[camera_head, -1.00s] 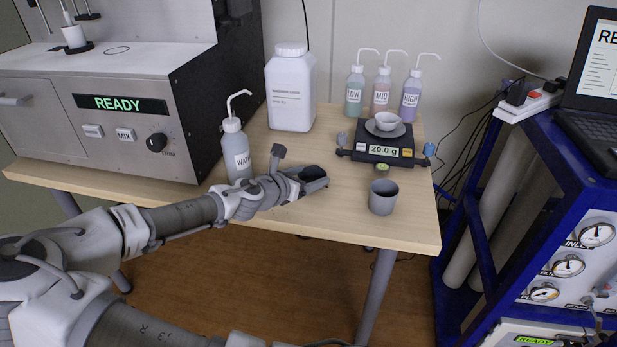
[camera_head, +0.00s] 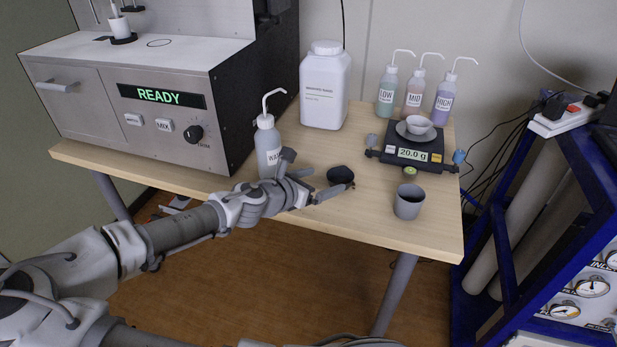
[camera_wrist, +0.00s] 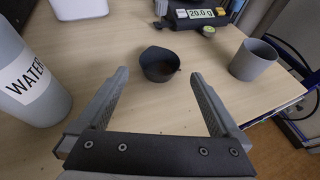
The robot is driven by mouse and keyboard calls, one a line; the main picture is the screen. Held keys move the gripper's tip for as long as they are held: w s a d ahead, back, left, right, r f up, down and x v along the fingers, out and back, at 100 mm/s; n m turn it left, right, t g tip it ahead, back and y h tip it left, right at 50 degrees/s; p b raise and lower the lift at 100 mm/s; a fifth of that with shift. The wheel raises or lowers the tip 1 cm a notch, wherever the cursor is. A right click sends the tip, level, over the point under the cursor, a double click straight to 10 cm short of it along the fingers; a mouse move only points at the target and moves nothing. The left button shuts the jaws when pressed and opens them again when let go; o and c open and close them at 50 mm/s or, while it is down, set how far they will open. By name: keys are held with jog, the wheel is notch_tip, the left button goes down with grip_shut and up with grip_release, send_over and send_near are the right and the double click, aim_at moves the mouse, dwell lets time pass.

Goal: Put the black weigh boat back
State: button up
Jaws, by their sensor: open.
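The black weigh boat (camera_head: 340,175) is a small dark round cup with a little spout or tab, standing upright on the wooden table. My gripper (camera_head: 330,190) is low over the table, at the near side of the boat. In the wrist view my gripper (camera_wrist: 157,85) is open, with its two fingers spread wide. The boat stands just beyond the fingertips, centred between them, and nothing is held.
A water bottle (camera_head: 268,148) stands close left of my gripper. A grey cup (camera_head: 408,203) stands to the right near the table's front edge. A large white jar (camera_head: 325,88) and several wash bottles stand behind.

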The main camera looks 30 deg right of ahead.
jog(key=p+v, duration=0.1)
jog(key=v, duration=0.4)
jog(key=shift+a, duration=0.1)
dwell(0.5)
